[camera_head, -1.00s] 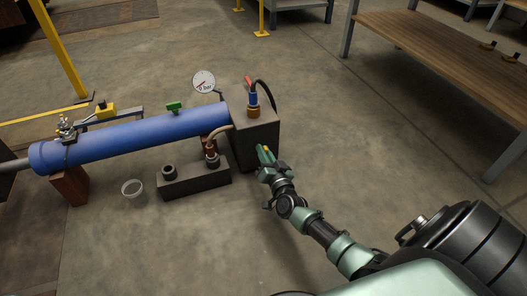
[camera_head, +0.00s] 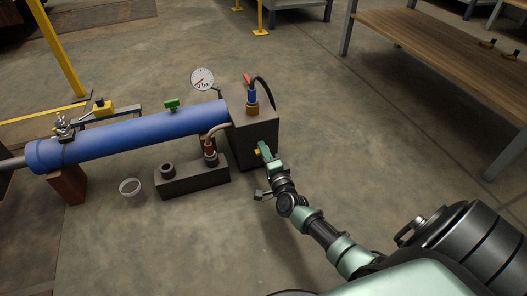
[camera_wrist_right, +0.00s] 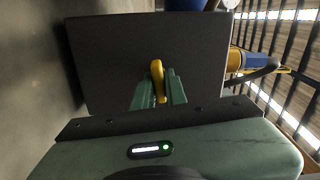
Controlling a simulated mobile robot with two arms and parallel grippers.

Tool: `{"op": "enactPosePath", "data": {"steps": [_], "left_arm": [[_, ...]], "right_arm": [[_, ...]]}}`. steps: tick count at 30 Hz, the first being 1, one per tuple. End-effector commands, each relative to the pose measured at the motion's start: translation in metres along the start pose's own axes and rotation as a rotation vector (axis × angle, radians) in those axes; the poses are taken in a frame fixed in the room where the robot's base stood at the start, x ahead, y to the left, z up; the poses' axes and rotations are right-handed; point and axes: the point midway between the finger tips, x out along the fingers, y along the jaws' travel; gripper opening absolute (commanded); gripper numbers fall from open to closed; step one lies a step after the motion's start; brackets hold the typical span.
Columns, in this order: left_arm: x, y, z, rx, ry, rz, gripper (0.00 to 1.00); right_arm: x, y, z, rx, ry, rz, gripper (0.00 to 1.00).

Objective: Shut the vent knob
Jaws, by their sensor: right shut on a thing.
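The vent knob is a small yellow lever (camera_head: 257,152) on the front face of a dark grey block (camera_head: 250,128) at the end of the blue pipe (camera_head: 140,129). In the right wrist view the yellow knob (camera_wrist_right: 157,75) stands between the green fingers against the dark face. My right gripper (camera_head: 264,149) is shut on the knob; its fingers (camera_wrist_right: 158,90) lie on both sides of it. The fingers partly hide the knob and its mount. My left gripper is not in view.
A round gauge marked bar (camera_head: 203,78) stands behind the pipe. A blue fitting with a red lever (camera_head: 251,96) and a black hose sits on top of the block. A dark base with sockets (camera_head: 193,179) and a white ring (camera_head: 130,187) lie to the left.

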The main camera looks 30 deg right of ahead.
Motion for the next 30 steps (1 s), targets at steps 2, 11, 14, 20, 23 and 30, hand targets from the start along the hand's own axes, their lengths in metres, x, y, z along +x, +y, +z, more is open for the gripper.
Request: {"op": "enactPosePath", "data": {"steps": [2,11,14,20,23,30], "left_arm": [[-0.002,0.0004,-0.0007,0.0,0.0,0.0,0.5],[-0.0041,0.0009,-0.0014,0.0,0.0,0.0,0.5],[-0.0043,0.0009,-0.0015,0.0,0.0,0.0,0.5],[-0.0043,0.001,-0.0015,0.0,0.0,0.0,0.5],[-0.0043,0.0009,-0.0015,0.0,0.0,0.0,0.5],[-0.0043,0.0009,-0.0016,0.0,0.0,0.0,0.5]], "right_arm": [[-0.0013,0.0028,0.0008,0.044,-0.001,0.003,0.0],[-0.0014,0.0029,0.0009,0.143,-0.001,0.004,0.0],[-0.0015,0.0029,0.001,0.156,-0.001,0.004,0.0],[-0.0015,0.0029,0.0011,0.161,-0.001,0.004,0.0],[-0.0015,0.003,0.0011,0.161,-0.001,0.004,0.0],[-0.0013,0.0027,0.001,0.16,-0.001,0.004,0.33]]}}
